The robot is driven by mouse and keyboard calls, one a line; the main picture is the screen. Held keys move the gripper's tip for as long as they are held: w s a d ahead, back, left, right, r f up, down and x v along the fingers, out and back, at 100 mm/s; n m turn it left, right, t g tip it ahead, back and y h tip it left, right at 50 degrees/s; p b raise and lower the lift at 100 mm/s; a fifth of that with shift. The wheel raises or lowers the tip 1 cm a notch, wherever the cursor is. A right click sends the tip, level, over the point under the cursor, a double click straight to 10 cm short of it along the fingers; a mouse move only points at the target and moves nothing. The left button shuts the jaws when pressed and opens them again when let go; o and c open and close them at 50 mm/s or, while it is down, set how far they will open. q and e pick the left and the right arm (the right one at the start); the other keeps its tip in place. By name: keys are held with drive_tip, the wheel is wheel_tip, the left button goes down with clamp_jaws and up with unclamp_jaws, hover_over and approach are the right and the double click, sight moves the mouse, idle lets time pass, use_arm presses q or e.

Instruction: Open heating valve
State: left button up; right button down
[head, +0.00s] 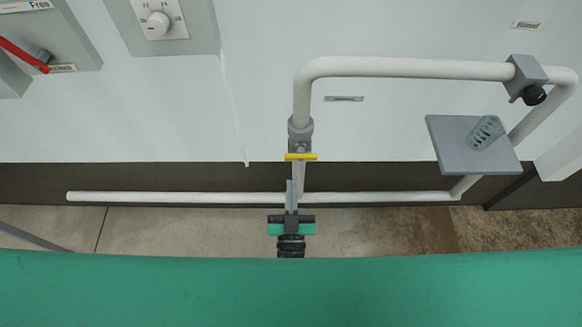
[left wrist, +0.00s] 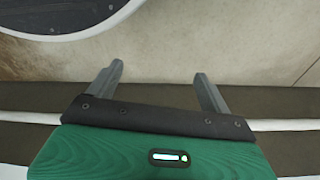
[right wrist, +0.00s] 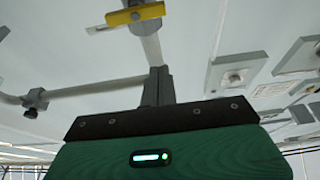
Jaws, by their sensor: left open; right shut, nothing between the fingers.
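A valve with a yellow handle (head: 300,156) sits on the vertical white pipe, just below a grey fitting. The handle lies crosswise to the pipe. In the right wrist view the yellow handle (right wrist: 135,15) is at the top, beyond the fingertips. No readable label marks this as the heating valve. My right gripper (head: 291,184) is shut and empty, just below the handle in the head view and apart from it. My left gripper (left wrist: 158,72) is open and empty in the left wrist view. It is not seen in the head view.
A white dial (head: 158,24) and a red lever (head: 22,54) are at the upper left. A black knob (head: 534,95) is on the pipe at right. A grey shelf (head: 445,135) bears a clear cup (head: 485,132). A horizontal white pipe (head: 170,198) runs low along the panel.

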wheel_tip(320, 180, up, 3)
drive_tip(key=p, duration=0.1)
hover_over(291, 160)
drive_tip(key=s, duration=0.2)
drive_tip(key=shift+r, duration=0.1)
drive_tip(key=f, duration=0.3)
drive_tip(key=shift+w+f+b, duration=0.1)
drive_tip(key=shift+w+b, duration=0.1)
drive_tip(key=shift+b, duration=0.1)
use_arm(q)
drive_tip(key=shift+s+a+f, duration=0.15)
drive_tip(key=shift+s+f, duration=0.1)
drive_tip(key=shift+f, duration=0.35)
use_arm(e)
drive_tip(key=shift+f, duration=0.4)
